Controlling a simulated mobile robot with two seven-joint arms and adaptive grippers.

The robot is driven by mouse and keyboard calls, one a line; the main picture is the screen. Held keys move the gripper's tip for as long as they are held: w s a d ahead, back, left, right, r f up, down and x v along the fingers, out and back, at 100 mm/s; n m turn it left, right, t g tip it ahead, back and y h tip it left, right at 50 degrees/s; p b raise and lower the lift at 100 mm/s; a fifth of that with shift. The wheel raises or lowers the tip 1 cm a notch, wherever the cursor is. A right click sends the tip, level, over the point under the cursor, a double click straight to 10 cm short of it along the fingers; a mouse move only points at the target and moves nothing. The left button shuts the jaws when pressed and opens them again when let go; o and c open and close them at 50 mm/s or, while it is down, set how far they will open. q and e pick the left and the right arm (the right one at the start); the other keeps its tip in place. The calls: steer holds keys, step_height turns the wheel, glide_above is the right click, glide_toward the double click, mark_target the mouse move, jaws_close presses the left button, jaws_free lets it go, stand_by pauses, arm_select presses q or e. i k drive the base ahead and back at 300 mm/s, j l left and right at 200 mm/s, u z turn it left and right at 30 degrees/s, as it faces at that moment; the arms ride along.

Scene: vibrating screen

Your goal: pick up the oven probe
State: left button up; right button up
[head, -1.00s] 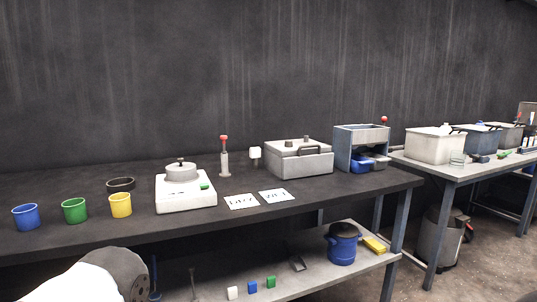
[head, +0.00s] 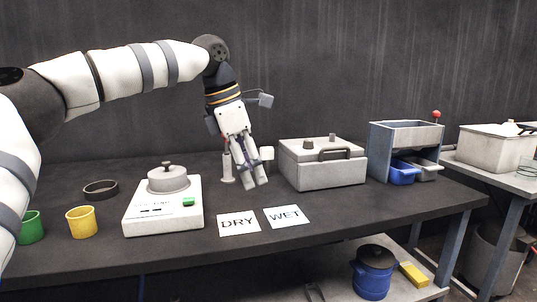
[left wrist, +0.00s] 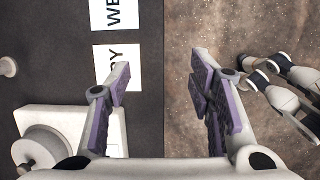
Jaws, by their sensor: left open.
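A slim grey upright piece (head: 227,165), red-topped in the earlier head view, stands behind the cards and may be the oven probe; I cannot be sure. My left gripper (head: 254,184) hangs fingers down in front of it, hiding part of it. The gripper is open and empty in the left wrist view (left wrist: 160,75), its purple-padded fingers apart. A small pale round thing at that view's left edge (left wrist: 8,67) is too cut off to name. Light and dark jointed parts (left wrist: 285,90) at its right look like my right gripper; their opening is unclear.
A white balance (head: 163,218) with a grey pan stands left, and a grey lidded box (head: 323,168) right. A DRY card (head: 238,228) and a WET card (head: 287,224) lie in front. A yellow cup (head: 82,222) stands far left.

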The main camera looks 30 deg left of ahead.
mark_target(266, 153)
steer(key=i+j, duration=1.15)
